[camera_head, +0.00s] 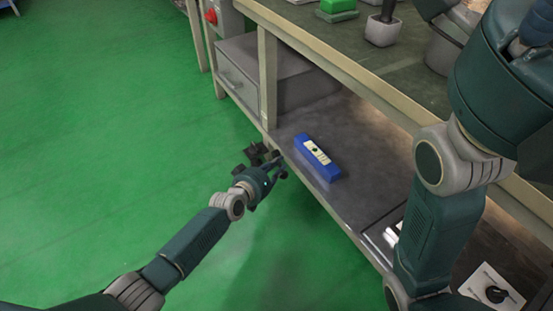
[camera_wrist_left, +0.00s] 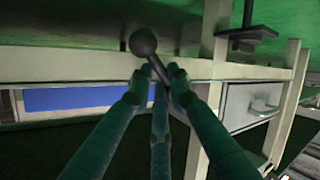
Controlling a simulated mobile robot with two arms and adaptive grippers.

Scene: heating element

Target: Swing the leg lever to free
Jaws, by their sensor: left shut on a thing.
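In the left wrist view a dark lever with a round ball knob (camera_wrist_left: 143,42) rises between my fingers, tilted to the left. My left gripper (camera_wrist_left: 160,80) is shut on the lever's thin shaft just below the knob. In the head view my left gripper (camera_head: 268,166) is at the front edge of the low shelf, beside a small dark fitting (camera_head: 257,151). The lever cannot be made out clearly there, and its lower end is hidden by my fingers. My right arm crosses the right side, but its gripper is not visible.
A blue level-like tool (camera_head: 317,157) lies on the low shelf, to the right of my left gripper. A grey drawer unit (camera_head: 238,84) stands behind. In the wrist view a black clamp-like part (camera_wrist_left: 246,37) sits near a pale leg. The green floor (camera_head: 100,120) is open at left.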

